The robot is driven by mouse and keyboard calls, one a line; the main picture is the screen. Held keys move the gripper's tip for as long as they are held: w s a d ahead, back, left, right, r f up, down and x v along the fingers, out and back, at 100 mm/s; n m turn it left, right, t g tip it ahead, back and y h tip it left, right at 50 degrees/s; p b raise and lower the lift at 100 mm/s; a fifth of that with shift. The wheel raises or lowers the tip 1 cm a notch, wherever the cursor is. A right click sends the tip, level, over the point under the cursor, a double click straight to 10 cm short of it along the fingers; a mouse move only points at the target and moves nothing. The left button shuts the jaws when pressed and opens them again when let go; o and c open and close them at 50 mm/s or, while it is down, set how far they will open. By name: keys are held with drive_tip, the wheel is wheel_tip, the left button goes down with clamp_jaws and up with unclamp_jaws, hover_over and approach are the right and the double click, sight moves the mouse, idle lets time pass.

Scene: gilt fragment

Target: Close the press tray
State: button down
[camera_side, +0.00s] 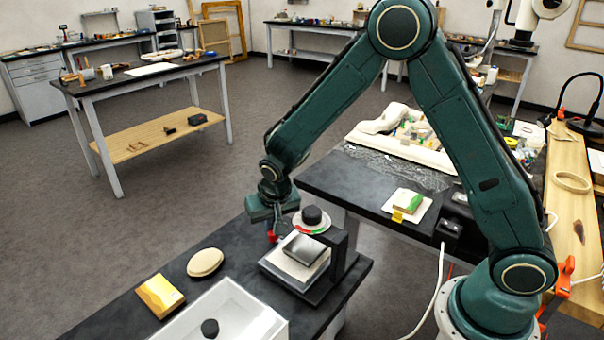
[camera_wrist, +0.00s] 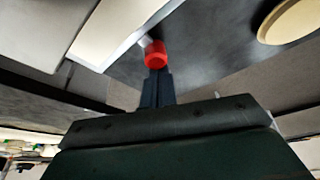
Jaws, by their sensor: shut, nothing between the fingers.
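The press (camera_side: 341,251) is a black frame with a round black knob (camera_side: 311,215) on top, at the front table's right end. Its pale tray (camera_side: 275,263), with a grey plate (camera_side: 306,249) above it, extends leftward from the frame. A red handle (camera_side: 271,237) sticks out from the tray's outer side. In the wrist view the red handle (camera_wrist: 155,54) sits on a short stub beside the tray's white edge (camera_wrist: 116,27). My gripper (camera_wrist: 156,76) is shut and empty, its tips right up against the red handle in the picture; contact is unclear. In the side view my gripper (camera_side: 271,227) hangs beside the tray's outer side.
A yellow block (camera_side: 160,296), a round cream disc (camera_side: 205,263) and a white bin (camera_side: 222,312) holding a dark knob-like piece (camera_side: 210,328) stand left of the press. A second black table (camera_side: 335,180) with a small cream board lies behind. Bare tabletop surrounds the disc.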

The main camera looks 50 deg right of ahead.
drive_tip(key=shift+s, duration=1.15)
drive_tip(key=shift+f, duration=0.15)
drive_tip(key=shift+w+d, duration=0.2)
drive_tip(key=shift+w, duration=0.2)
drive_tip(key=w, duration=0.1)
drive_tip(key=w+d, duration=0.1)
drive_tip(key=w, duration=0.1)
drive_tip(key=shift+w+d+r, duration=0.2)
drive_tip(key=shift+d, duration=0.15)
drive_tip(key=v, duration=1)
drive_tip(key=shift+s+r, duration=0.1)
